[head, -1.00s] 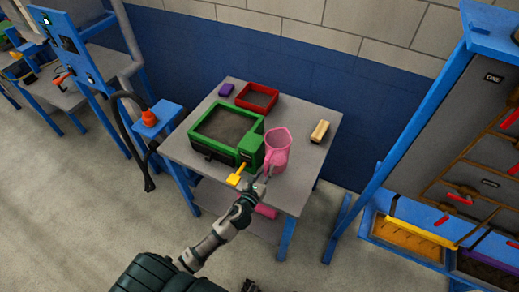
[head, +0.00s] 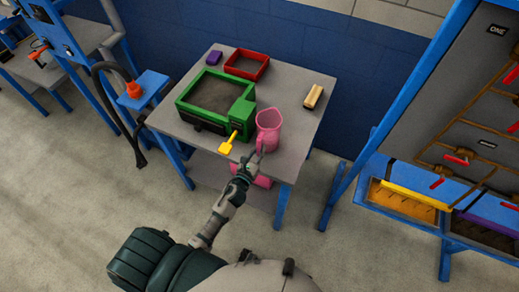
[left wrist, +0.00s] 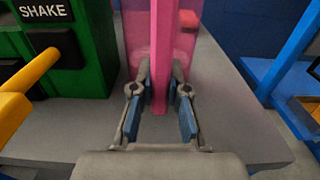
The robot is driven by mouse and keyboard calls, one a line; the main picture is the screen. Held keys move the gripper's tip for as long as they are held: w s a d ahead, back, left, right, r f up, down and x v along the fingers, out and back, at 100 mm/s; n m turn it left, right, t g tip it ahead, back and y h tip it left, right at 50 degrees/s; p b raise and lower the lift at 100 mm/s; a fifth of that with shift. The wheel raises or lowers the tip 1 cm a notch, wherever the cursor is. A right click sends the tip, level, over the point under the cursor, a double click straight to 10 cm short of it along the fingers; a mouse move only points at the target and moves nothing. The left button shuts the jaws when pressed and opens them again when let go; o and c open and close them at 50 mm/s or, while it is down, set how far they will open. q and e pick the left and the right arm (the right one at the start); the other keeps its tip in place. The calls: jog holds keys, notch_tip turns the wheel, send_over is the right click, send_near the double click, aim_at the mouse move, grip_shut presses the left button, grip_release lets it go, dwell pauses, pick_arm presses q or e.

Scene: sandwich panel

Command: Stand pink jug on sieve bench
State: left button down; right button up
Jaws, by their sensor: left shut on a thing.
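The pink jug (head: 268,130) is upright at the front right of the grey sieve bench (head: 290,98), just right of the green sieve machine (head: 205,92). My left gripper (head: 259,156) is at the jug's near side. In the left wrist view the left gripper (left wrist: 160,97) is shut on the pink jug's upright handle (left wrist: 160,60). I cannot tell whether the jug's base touches the bench top. My right gripper is not in view.
A yellow handle (head: 228,144) sticks out from the machine's front, left of my gripper. A red tray (head: 246,74), a purple block (head: 214,58) and a tan-topped brush or block (head: 314,97) lie farther back. Bench room right of the jug is clear. A blue-framed panel stands right.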

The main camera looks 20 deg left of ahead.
pick_arm(q)
jog(key=c, duration=1.6)
grip_release()
jog(key=shift+f, duration=0.1)
jog(key=o, duration=0.4)
